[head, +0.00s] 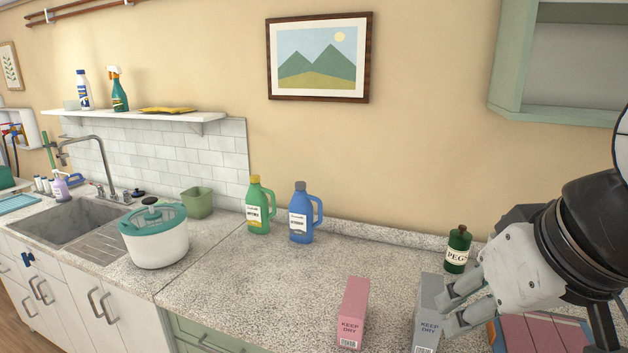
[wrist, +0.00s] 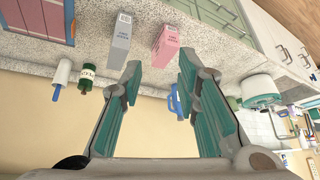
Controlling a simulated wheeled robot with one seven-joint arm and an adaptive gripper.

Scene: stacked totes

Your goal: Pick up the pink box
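The pink box (head: 352,314) stands upright on the speckled counter near its front edge, with "KEEP DRY" printed on its front. It also shows in the wrist view (wrist: 166,44), beyond and between the fingertips. My gripper (head: 459,308) is at the right in the head view, to the right of the pink box and partly in front of a grey box. In the wrist view my gripper (wrist: 160,70) has its two fingers spread wide with nothing between them. The pink box is apart from the fingers.
The grey box (head: 428,311) stands right of the pink box; it also shows in the wrist view (wrist: 121,42). A dark green PEGS bottle (head: 458,250) stands behind. Blue (head: 301,215) and green jugs (head: 258,206) stand near the wall. Counter left of the pink box is clear.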

